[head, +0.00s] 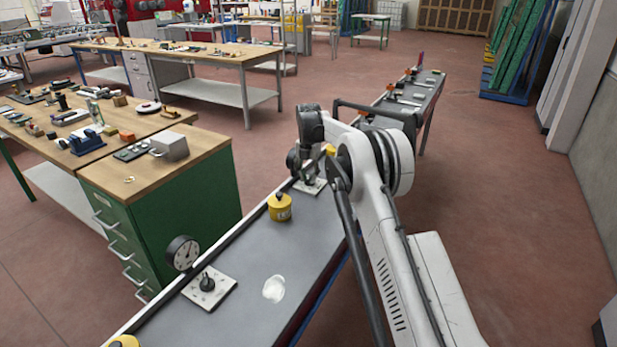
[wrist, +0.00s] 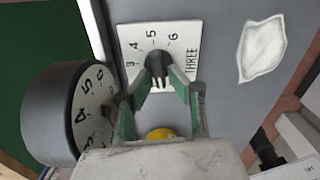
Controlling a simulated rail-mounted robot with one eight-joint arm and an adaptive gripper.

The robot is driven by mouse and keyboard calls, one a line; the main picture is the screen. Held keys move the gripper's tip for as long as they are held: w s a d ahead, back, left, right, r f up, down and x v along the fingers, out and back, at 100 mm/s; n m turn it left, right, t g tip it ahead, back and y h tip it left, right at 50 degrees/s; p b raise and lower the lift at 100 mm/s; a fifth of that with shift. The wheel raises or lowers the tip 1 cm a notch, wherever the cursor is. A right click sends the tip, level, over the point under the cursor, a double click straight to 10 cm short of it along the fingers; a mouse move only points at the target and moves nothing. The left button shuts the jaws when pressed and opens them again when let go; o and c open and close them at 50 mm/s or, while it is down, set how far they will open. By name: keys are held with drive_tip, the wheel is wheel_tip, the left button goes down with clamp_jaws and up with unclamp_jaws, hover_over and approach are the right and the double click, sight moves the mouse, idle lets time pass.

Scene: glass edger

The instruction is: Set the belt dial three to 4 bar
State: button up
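Belt dial three is a black knob (wrist: 157,62) on a white plate (wrist: 190,32) marked THREE, with 3, 4, 5 and 6 readable around it. Its pointer mark cannot be made out. My gripper (wrist: 163,76) has its two green fingers converging on the knob, one tip at each side of its lower edge; the gap is about as wide as the knob, so it looks shut on it. A round black gauge (wrist: 50,112) stands left of the plate; its needle is unclear. In the head view the plate (head: 320,188) lies beneath my arm, partly hidden.
A yellow object (head: 280,208) stands on the grey bench (head: 235,265) nearer than the plate. A second dial plate (head: 222,283) and gauge (head: 182,252) are closer still. A white patch (wrist: 262,48) lies right of plate three. A green cabinet (head: 175,195) stands left.

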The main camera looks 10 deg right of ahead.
drive_tip(key=shift+c, duration=0.5)
clamp_jaws()
drive_tip(key=shift+m+b, duration=0.5)
drive_tip(key=shift+m, duration=0.2)
drive_tip(key=shift+w+a+m+b, duration=0.1)
drive_tip(key=shift+m+b, duration=0.2)
drive_tip(key=shift+m, duration=0.6)
drive_tip(key=shift+o, duration=0.5)
unclamp_jaws()
